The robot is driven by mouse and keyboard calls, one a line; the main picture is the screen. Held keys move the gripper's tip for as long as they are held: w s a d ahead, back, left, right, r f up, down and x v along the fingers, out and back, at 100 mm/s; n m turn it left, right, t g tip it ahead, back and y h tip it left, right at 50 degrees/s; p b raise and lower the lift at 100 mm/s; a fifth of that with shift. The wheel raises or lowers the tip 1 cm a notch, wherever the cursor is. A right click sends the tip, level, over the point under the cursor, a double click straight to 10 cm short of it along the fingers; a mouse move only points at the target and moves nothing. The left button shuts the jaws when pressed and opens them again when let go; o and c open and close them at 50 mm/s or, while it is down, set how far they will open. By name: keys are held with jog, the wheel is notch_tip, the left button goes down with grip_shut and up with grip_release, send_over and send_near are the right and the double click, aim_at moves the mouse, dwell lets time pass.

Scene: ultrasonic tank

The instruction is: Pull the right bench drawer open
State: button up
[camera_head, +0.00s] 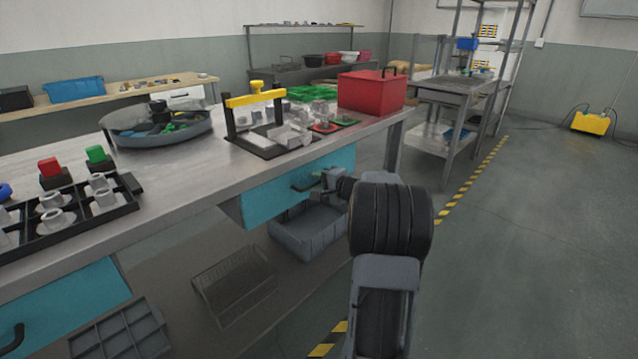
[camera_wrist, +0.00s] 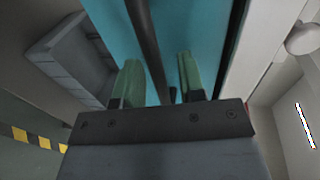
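In the wrist view the teal front (camera_wrist: 215,30) fills the upper middle, and the handle (camera_wrist: 145,35) runs between the two green fingers of my gripper (camera_wrist: 158,70). The fingers are apart, one on each side of the handle, with teal showing in the gaps. I see no clear contact.
A grey bin (camera_head: 310,232) and a wire basket (camera_head: 235,285) sit below the bench. The bench top (camera_head: 195,190) carries a red toolbox (camera_head: 371,92), a black fixture tray (camera_head: 70,225) and a round tray (camera_head: 155,137). Open floor (camera_head: 530,240) lies to the right.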

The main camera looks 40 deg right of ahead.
grip_shut()
dwell(0.3)
jog(key=shift+s, duration=0.1)
